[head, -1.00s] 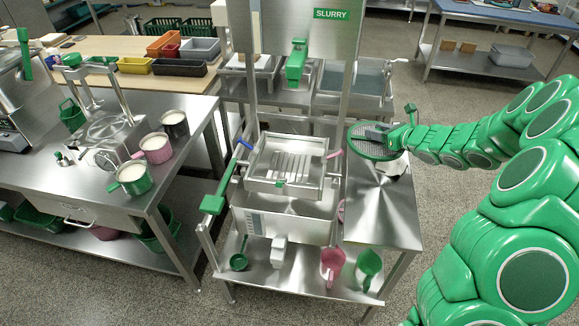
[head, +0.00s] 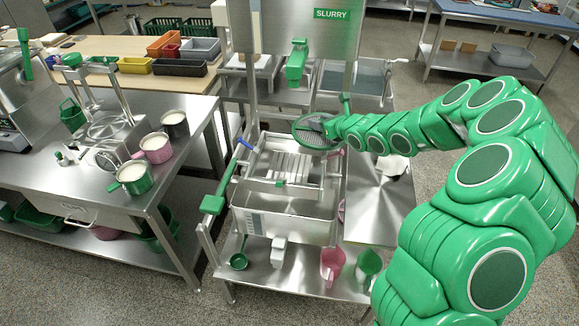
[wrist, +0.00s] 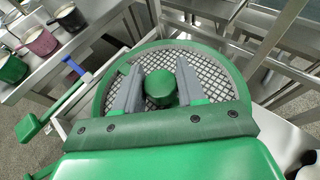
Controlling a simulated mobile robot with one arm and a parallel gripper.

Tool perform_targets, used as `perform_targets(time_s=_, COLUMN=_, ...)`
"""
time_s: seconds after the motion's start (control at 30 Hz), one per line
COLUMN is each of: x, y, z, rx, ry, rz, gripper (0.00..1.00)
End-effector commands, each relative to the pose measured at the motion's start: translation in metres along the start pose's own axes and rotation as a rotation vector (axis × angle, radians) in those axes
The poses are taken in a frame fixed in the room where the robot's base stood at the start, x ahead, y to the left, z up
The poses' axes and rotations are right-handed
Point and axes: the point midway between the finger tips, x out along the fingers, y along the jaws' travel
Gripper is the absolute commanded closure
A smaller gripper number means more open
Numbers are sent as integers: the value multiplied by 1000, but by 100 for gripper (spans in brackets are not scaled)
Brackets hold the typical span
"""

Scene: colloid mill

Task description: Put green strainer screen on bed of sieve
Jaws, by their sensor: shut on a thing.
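The green strainer screen (head: 312,131) is a round mesh disc with a green rim, held above the back right part of the sieve. In the wrist view the screen (wrist: 222,76) fills the middle, with a green knob (wrist: 160,86) at its centre. My gripper (wrist: 160,88) is shut on this knob, one grey finger on each side. In the head view my gripper (head: 328,127) reaches in from the right. The sieve bed (head: 286,166) is a square metal frame with slats, above a steel tank. The screen's rim hides part of the frame's back right corner.
A green lever (head: 213,203) stands at the sieve's left. A post rises near the screen under the SLURRY panel (head: 332,14). The steel side table (head: 385,215) on the right is mostly clear. Three mugs of white content, one pink (head: 156,147), stand on the left bench.

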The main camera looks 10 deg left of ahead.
Motion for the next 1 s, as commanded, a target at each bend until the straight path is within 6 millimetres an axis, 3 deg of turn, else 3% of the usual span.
perform_targets(time_s=0.3, x=20, y=52, z=-4, rx=-1, ry=0, rz=10, gripper=96)
perform_targets(time_s=0.63, x=34, y=94, z=-10, rx=-5, ry=0, rz=11, gripper=96)
perform_targets(time_s=1.0, x=43, y=103, z=-28, rx=-4, ry=-1, rz=10, gripper=96)
